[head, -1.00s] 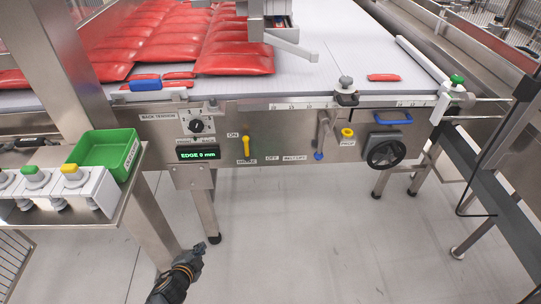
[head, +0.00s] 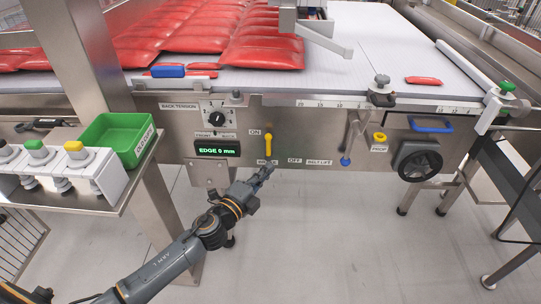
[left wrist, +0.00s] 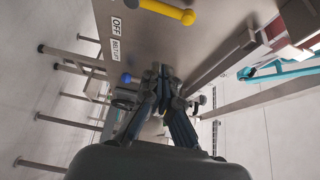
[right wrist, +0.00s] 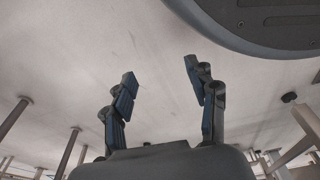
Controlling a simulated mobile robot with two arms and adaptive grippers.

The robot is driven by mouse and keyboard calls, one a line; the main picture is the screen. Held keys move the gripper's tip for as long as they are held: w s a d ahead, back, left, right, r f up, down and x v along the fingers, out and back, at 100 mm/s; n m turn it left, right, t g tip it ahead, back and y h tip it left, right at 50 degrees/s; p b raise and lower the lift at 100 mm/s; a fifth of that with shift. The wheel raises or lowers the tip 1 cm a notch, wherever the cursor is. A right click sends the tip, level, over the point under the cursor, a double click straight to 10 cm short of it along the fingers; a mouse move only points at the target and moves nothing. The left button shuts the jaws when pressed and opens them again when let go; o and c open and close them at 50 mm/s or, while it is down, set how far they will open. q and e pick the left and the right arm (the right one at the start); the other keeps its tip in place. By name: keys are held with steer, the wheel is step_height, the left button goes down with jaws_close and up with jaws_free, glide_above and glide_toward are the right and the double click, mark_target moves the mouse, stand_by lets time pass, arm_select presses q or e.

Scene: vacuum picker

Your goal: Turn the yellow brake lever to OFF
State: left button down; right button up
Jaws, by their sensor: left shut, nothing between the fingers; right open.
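The yellow brake lever (head: 268,146) hangs on the steel front panel, close to upright, between the ON label (head: 254,132) above left and the BRAKE label below. The OFF label (head: 294,161) is to its lower right. In the left wrist view the lever (left wrist: 168,11) shows at the top, with the OFF label (left wrist: 117,26) left of it. My left gripper (head: 266,172) is shut and empty, just below the lever's lower end; I cannot tell whether they touch. It also shows in the left wrist view (left wrist: 163,72). My right gripper (right wrist: 160,72) is open and empty, over floor.
A black dial (head: 217,119) and the EDGE 0 mm display (head: 217,149) sit left of the lever. A blue-tipped lever (head: 346,160) and black handwheel (head: 419,161) are to the right. A green tray (head: 112,138) is at left.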

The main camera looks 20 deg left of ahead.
mark_target(269, 146)
arm_select(q)
steer(key=w, duration=0.3)
steer(key=w+a, duration=0.1)
steer(key=w, duration=0.5)
steer(key=shift+a+b, duration=0.25)
steer(key=shift+b, duration=0.1)
arm_select(e)
steer(key=shift+w+a+r, duration=0.15)
steer(key=shift+w+r, duration=0.6)
steer(key=shift+r, duration=0.1)
